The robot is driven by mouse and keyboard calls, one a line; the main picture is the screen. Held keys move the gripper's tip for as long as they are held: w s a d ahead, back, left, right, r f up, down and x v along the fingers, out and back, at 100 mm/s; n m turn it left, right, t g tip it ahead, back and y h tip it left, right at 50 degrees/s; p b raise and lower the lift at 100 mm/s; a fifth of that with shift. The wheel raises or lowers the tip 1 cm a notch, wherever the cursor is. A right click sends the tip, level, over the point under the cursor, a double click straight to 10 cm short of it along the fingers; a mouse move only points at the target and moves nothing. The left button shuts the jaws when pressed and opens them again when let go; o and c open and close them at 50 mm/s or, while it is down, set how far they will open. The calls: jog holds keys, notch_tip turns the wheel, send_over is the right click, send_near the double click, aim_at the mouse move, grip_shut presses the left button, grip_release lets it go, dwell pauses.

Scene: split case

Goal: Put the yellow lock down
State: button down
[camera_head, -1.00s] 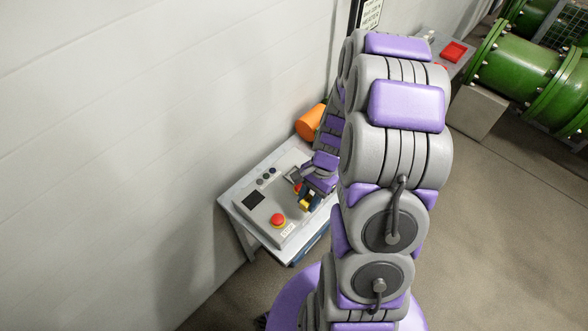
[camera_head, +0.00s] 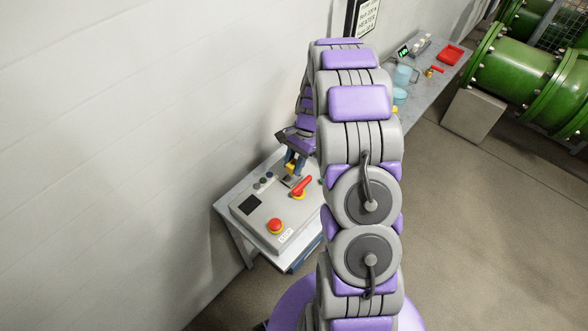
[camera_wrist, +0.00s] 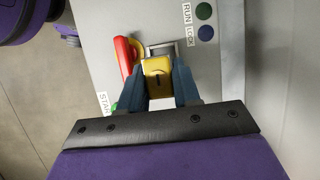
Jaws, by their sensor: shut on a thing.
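The yellow lock (camera_wrist: 157,70) is between the two blue-grey fingers of my gripper (camera_wrist: 160,85) in the wrist view, with its grey metal shackle (camera_wrist: 163,47) pointing away from the gripper. My gripper (camera_head: 291,163) is shut on it, above the control panel (camera_head: 262,222) in the head view, where the lock shows as a small yellow patch (camera_head: 290,168). A red rotary handle (camera_head: 302,185) on a yellow base is just beside the lock; it also shows left of the lock in the wrist view (camera_wrist: 122,55). I cannot tell whether the shackle touches the panel.
A farther bench (camera_head: 430,88) holds a red tray (camera_head: 451,54) and a blue container (camera_head: 402,75). Green pipework (camera_head: 520,70) is at the right.

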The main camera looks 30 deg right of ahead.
aim_at(292, 170)
jog(key=shift+w+a+f, duration=0.1)
jog(key=shift+w+a, duration=0.05)
jog(key=shift+w, duration=0.05)
jog(key=f+b, duration=0.1)
jog(key=f, duration=0.2)
jog(key=shift+a+f, duration=0.2)
jog(key=shift+s+d, duration=0.1)
jog(key=shift+d, duration=0.2)
jog(key=c, duration=1.3)
grip_release()
jog(key=o, duration=0.5)
jog(key=shift+a, duration=0.2)
